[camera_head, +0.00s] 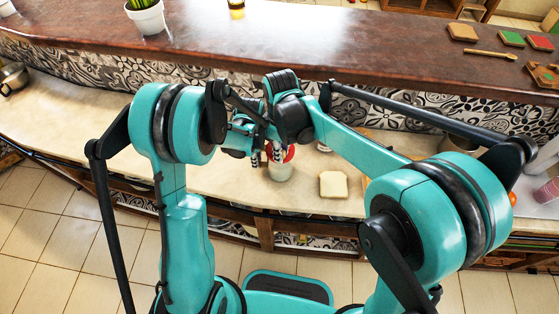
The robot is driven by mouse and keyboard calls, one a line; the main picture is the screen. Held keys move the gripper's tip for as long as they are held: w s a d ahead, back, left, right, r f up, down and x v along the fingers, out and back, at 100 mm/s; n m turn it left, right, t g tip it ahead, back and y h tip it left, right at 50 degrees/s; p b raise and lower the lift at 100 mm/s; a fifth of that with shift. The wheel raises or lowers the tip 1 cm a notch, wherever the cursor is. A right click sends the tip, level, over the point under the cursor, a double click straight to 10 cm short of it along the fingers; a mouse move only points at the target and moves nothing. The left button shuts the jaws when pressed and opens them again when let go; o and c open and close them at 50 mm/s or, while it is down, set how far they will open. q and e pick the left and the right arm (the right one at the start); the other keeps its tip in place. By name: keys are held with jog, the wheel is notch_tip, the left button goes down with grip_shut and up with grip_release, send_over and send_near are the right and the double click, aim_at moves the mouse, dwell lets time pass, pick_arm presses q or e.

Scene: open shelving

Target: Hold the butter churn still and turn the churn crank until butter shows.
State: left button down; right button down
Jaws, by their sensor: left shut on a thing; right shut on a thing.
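The butter churn (281,171) is a small pale jar with a red top, upright on the lower counter in the middle of the camera_head view. My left gripper (256,157) is shut at the churn's left side. My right gripper (276,152) is shut over the churn's red top, where the crank is. The fingers and my wrists cover the crank and part of the top. The crank itself cannot be made out, and no butter can be seen in the jar.
A bread slice (333,184) lies on the counter (215,178) right of the churn. A raised brown ledge (250,45) runs behind, with a potted plant (147,17) and a wooden spoon (490,54). A metal pot (13,77) stands far left. The left counter is clear.

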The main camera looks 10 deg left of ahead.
jog(key=shift+s+a+m, duration=0.15)
jog(key=shift+a+m, duration=1.45)
jog(key=shift+m, duration=0.4)
jog(key=c, duration=1.1)
grip_release()
jog(key=shift+r, duration=3.5)
